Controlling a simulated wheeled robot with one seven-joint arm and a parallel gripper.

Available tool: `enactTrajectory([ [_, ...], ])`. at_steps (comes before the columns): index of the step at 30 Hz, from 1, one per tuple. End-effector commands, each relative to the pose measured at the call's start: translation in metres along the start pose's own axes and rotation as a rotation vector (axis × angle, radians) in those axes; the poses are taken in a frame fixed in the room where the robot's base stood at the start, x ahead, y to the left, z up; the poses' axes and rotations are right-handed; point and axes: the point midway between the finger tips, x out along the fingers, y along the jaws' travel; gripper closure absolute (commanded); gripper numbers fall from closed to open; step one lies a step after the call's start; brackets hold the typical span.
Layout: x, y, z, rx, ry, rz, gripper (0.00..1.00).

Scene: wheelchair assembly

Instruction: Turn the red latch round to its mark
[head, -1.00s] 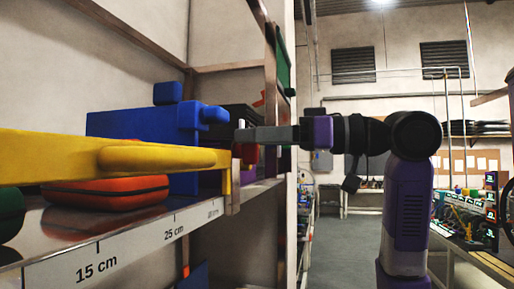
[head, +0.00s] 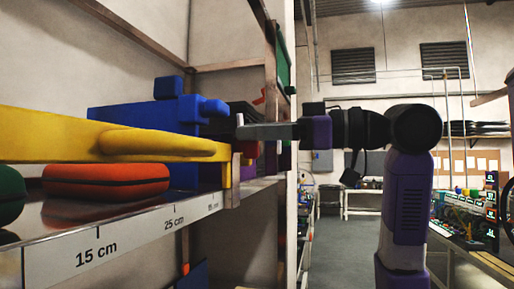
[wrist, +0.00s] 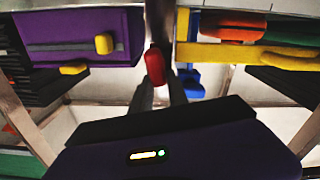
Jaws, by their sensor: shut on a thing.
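The red latch (wrist: 155,66) is a small rounded red handle in the upper middle of the wrist view, pointing down the picture on a dark upright post. My gripper (wrist: 158,88) has its two grey fingers on either side of the latch's lower end and is shut on it. In the head view my gripper (head: 242,131) reaches left to the front edge of the shelf, and its fingers hide most of the latch. I cannot make out the mark in either view.
A yellow drawer or bar (head: 60,140) juts out at the left, with a blue box (head: 140,115) behind it and a red case (head: 105,180) below. In the wrist view a purple box (wrist: 75,30) with a yellow knob stands left of the latch, close to my fingers.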

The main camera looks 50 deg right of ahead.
Motion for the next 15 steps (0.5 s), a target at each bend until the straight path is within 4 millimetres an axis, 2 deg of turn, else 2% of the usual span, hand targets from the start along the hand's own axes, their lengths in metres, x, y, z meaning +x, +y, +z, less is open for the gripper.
enactTrajectory([
  [3,-0.0003,-0.0014,0.0010,-0.052,-0.001,0.000,1.00],
  [11,-0.0002,-0.0014,0.0009,-0.060,-0.001,0.000,1.00],
  [15,-0.0003,-0.0048,0.0036,-0.172,-0.001,0.000,1.00],
])
